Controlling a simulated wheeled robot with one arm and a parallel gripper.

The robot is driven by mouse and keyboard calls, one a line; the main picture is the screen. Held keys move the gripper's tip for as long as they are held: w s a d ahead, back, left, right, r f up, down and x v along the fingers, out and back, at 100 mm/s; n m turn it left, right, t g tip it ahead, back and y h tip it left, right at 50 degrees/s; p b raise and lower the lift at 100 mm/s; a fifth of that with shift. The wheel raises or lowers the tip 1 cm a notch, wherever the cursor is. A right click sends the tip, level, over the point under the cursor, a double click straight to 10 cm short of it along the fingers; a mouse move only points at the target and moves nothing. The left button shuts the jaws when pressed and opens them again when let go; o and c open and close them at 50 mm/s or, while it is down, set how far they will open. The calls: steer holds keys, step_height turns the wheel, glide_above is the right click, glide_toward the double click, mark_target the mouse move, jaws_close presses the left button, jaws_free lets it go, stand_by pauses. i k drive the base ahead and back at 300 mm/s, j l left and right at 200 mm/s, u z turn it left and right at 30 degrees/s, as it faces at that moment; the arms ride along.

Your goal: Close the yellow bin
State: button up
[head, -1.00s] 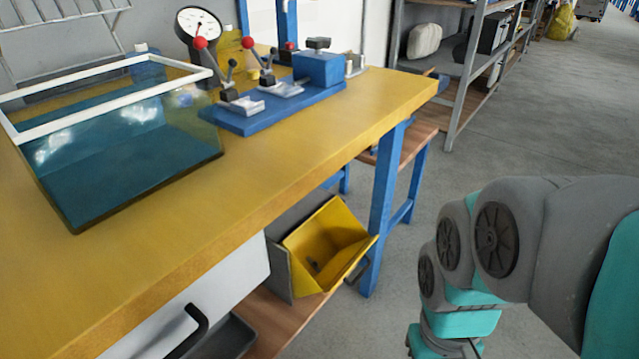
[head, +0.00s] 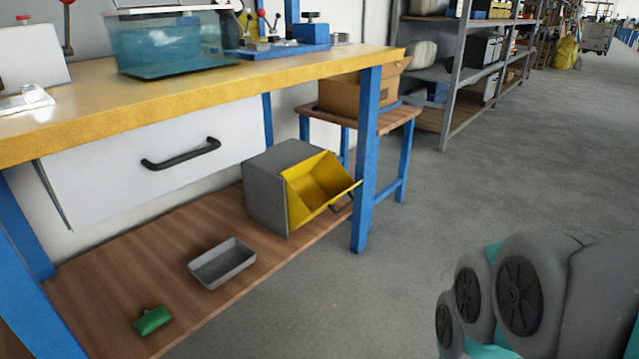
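The yellow bin (head: 322,186) is a tilt-out bin in a grey box (head: 266,188) on the wooden lower shelf of the workbench, near its right end. The bin is tilted open, its front leaning out to the right. A dark handle (head: 345,197) shows at its front edge, partly hidden behind the bench leg. My arm is at the lower right of the head view, apart from the bin. My gripper is out of view.
A blue bench leg (head: 367,160) stands close to the bin's right side. A grey tray (head: 222,263) and a green object (head: 153,320) lie on the lower shelf (head: 110,265). A white drawer (head: 150,165) hangs above. The floor (head: 400,270) right of the bench is clear.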

mark_target(316, 194)
steer(key=l+u, duration=0.35)
steer(key=l, duration=0.15)
steer(key=k+l+u, duration=0.2)
steer(key=l+u, duration=0.2)
steer(key=i+j+z, duration=0.2)
